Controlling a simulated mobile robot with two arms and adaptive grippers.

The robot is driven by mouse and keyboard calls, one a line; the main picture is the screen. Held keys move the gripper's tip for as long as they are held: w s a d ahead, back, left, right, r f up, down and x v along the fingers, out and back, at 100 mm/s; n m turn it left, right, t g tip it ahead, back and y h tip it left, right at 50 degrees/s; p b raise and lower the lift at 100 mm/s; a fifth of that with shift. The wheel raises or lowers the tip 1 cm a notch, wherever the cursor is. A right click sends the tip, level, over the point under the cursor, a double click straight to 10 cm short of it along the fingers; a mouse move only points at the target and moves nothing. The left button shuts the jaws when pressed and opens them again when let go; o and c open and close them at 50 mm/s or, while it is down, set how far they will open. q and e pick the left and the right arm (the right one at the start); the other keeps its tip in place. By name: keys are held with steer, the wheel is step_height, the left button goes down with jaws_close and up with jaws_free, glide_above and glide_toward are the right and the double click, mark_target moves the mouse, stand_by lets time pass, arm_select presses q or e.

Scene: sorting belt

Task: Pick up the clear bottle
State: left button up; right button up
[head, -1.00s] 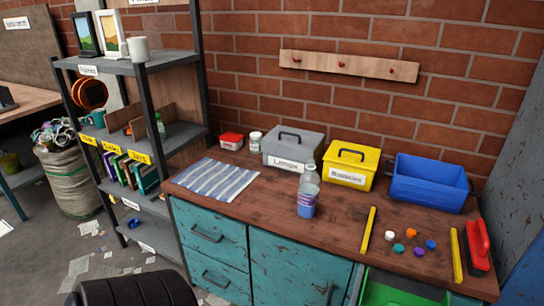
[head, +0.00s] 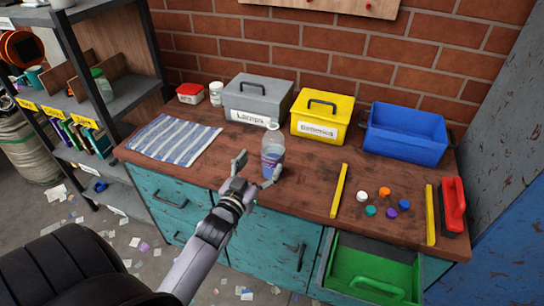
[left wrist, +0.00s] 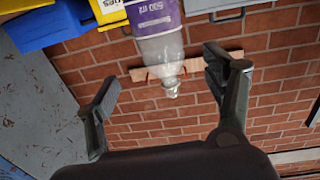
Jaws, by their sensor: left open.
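The clear bottle (head: 272,150) stands upright on the wooden worktop, with a purple label around its lower part. My left gripper (head: 258,167) is open and empty at the near side of the bottle, one finger to its left and one in front of its lower right. In the left wrist view the picture is upside down; the bottle (left wrist: 161,48) shows ahead, between the lines of the two open fingers (left wrist: 160,82). I cannot tell whether a finger touches it. My right gripper is not in view.
Behind the bottle stand a grey box (head: 258,98) and a yellow box (head: 321,116). A blue bin (head: 407,135) is further right. A striped cloth (head: 175,138) lies left. A yellow bar (head: 340,190) and several coloured caps lie right. A green drawer (head: 372,270) is open below.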

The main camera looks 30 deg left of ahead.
mark_target(269, 149)
arm_select(q)
steer(key=w, duration=0.4)
steer(key=shift+w+a, duration=0.25)
steer(key=shift+a, duration=0.15)
steer(key=w, duration=0.1)
steer(key=w+p, duration=0.1)
steer(key=w, duration=0.1)
steer(key=w+a, duration=0.1)
steer(key=shift+w+r, duration=0.25)
steer(key=shift+w, duration=0.15)
steer(key=shift+w+a, duration=0.1)
steer(key=shift+w, duration=0.1)
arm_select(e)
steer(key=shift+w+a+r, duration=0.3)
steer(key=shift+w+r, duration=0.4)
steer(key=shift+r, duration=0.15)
arm_select(q)
steer(key=shift+s, duration=0.1)
steer(key=shift+c, duration=0.2)
steer(key=shift+c, duration=0.7)
jaws_close()
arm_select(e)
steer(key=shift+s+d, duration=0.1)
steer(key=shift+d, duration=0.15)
